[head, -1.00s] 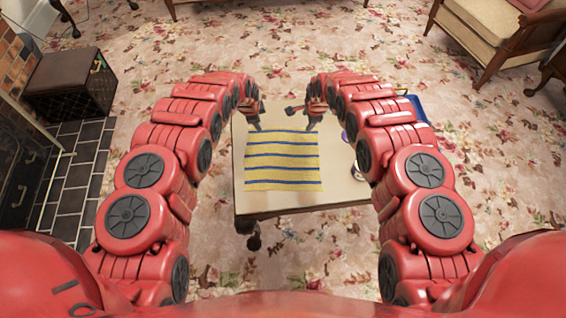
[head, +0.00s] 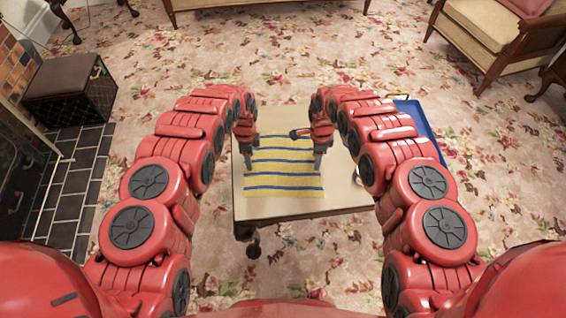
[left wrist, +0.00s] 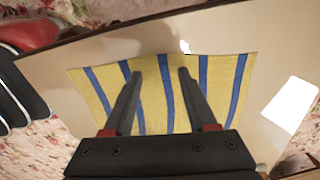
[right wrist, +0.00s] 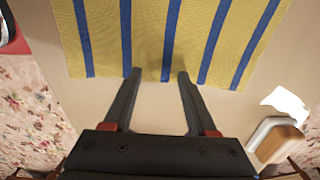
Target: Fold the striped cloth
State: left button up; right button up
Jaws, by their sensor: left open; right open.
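The striped cloth (head: 284,180), yellow with blue stripes, lies flat on the cream tabletop. It also shows in the left wrist view (left wrist: 153,100) and the right wrist view (right wrist: 190,30). My left gripper (head: 247,165) is open and empty at the cloth's left side; in the left wrist view its fingers (left wrist: 160,72) stretch across the cloth. My right gripper (head: 317,165) is open and empty at the cloth's right side; in the right wrist view its fingertips (right wrist: 158,73) overlap the cloth's edge. I cannot tell whether any fingertip touches the cloth.
The low table (head: 345,197) has bare top around the cloth. A brown and white object (right wrist: 280,140) is near the right gripper. A blue item (head: 415,118) is at the table's far right. A dark box (head: 70,92) stands left; an armchair (head: 490,35) stands back right.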

pick_arm(q)
jog(key=shift+f, duration=0.35)
pick_arm(e)
jog(key=shift+f, duration=0.3)
pick_arm(q)
grip_shut()
pick_arm(e)
grip_shut()
pick_arm(q)
jog(key=shift+r, duration=0.15)
pick_arm(e)
jog(key=shift+r, duration=0.2)
